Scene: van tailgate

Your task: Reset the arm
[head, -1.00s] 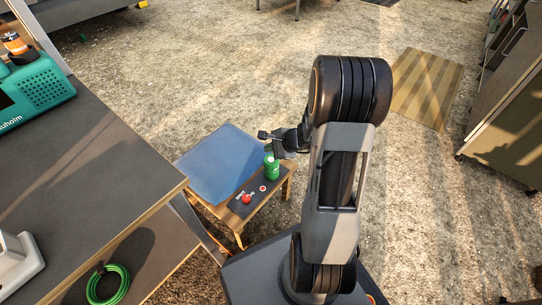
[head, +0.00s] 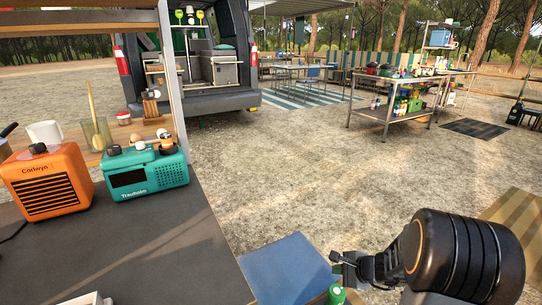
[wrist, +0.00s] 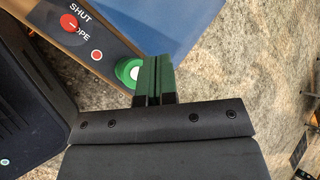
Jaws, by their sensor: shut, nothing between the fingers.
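My gripper (head: 343,260) is at the lower right of the head view, held out to the left from my arm, above a green can-like item (head: 337,294). In the wrist view my gripper (wrist: 154,62) has its fingers together with nothing held. The green item (wrist: 128,72), with a pale round top, shows right beside the fingers; whether they touch it I cannot tell. The lower part of my arm is cut off by the head view's bottom edge.
A counter at left holds an orange box (head: 48,185) and a teal radio (head: 145,172). Gravel ground (head: 330,170) ahead is open, towards a van (head: 205,75) and a metal table (head: 400,112).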

